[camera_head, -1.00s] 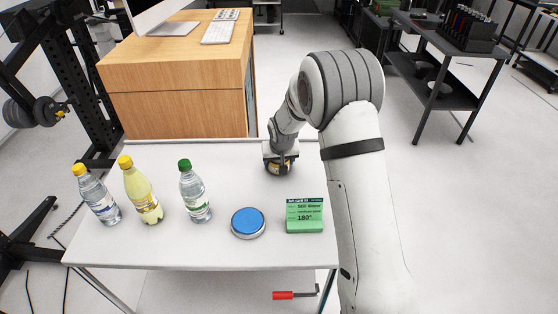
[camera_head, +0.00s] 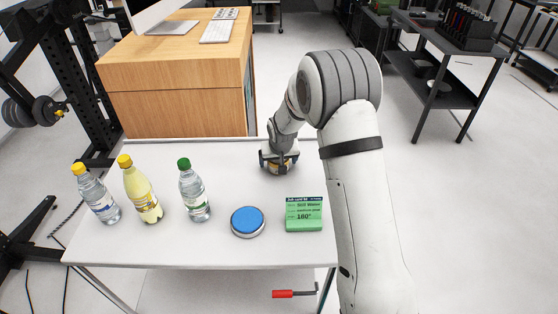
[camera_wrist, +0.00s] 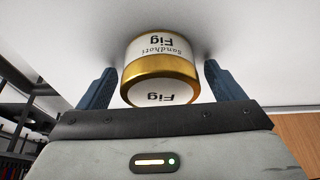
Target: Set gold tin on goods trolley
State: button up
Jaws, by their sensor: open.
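The gold tin (camera_wrist: 162,66) has a gold rim band and a white label reading "Fig". In the wrist view it stands on the white table between my two blue-grey fingers, with a gap on each side. My gripper (camera_wrist: 160,84) is open around it and not closed on it. In the head view my gripper (camera_head: 279,165) is low over the far right part of the white table, and the tin (camera_head: 279,169) is mostly hidden by it. A dark two-tier stand (camera_head: 447,98) at the right may be the goods trolley; I cannot tell for sure.
On the white table (camera_head: 150,248) stand several bottles, including a green-capped one (camera_head: 195,192), a blue-lidded round tin (camera_head: 248,222) and a green box (camera_head: 304,214). A wooden cabinet (camera_head: 175,102) adjoins its far edge. Floor is clear between my arm and the dark stand.

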jog(key=s+d+r+b, duration=0.1)
jog(key=s+d+r, duration=0.2)
jog(key=s+r, duration=0.35)
jog(key=s+d+r+b, duration=0.15)
jog(key=s+r, duration=0.25)
jog(key=r, duration=0.6)
jog(key=s+d+r, duration=0.1)
jog(key=s+d, duration=0.2)
jog(key=s, duration=0.5)
jog(key=s+d+r+m+g, duration=0.1)
jog(key=s+d, duration=0.2)
jog(key=s, duration=0.6)
jog(key=s+d+r+p, duration=0.1)
jog(key=s+d, duration=0.2)
jog(key=s, duration=0.6)
jog(key=shift+s+d+r+m+h, duration=0.15)
jog(key=shift+d+r+m+h, duration=0.05)
jog(key=shift+d+m+h, duration=0.1)
